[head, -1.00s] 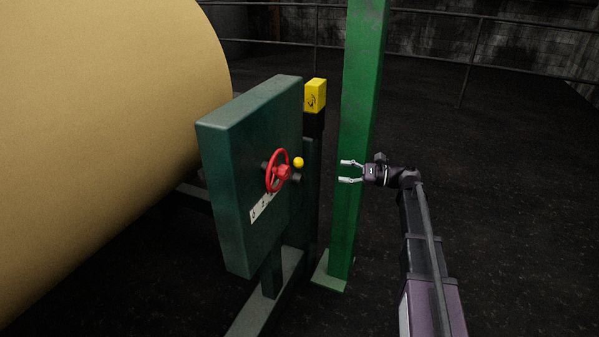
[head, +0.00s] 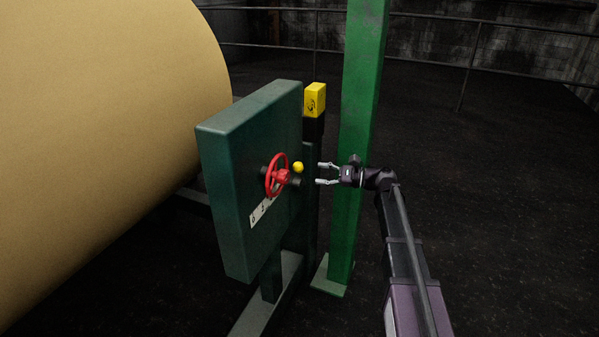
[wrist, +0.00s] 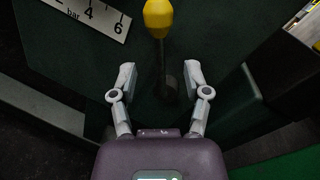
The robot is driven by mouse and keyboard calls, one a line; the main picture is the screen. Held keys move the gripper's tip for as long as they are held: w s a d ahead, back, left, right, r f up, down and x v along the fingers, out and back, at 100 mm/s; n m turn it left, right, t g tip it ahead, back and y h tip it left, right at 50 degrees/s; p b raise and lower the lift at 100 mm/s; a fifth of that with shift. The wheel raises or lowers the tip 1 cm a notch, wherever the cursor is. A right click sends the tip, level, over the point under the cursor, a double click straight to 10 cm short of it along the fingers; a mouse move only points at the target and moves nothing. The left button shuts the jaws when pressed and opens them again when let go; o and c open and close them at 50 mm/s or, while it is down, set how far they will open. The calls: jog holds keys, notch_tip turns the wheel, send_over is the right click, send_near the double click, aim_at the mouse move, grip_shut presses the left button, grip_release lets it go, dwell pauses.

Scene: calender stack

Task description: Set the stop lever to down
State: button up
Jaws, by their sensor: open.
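The stop lever has a yellow knob (head: 298,167) beside the red handwheel (head: 278,175) on the green panel (head: 230,170). In the wrist view the lever's yellow knob (wrist: 158,17) is at the top, and its dark rod runs from the knob to a dark pivot (wrist: 166,88). My gripper (head: 319,174) is open and empty, just right of the knob in the head view. In the wrist view my gripper (wrist: 158,75) has its fingers apart, with the rod and pivot showing between them. I cannot tell how far the fingertips are from the rod.
A green column (head: 357,130) stands behind my gripper. A yellow box (head: 315,99) on a dark post is behind the panel. A large tan roll (head: 100,130) fills the left. A bar scale plate (wrist: 92,16) is near the knob. Open floor lies to the right.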

aim_at(300, 171)
jog(key=shift+w+a, duration=0.25)
jog(key=shift+a, duration=1.5)
jog(key=shift+w+a, duration=0.2)
jog(key=shift+a, duration=1.5)
grip_shut()
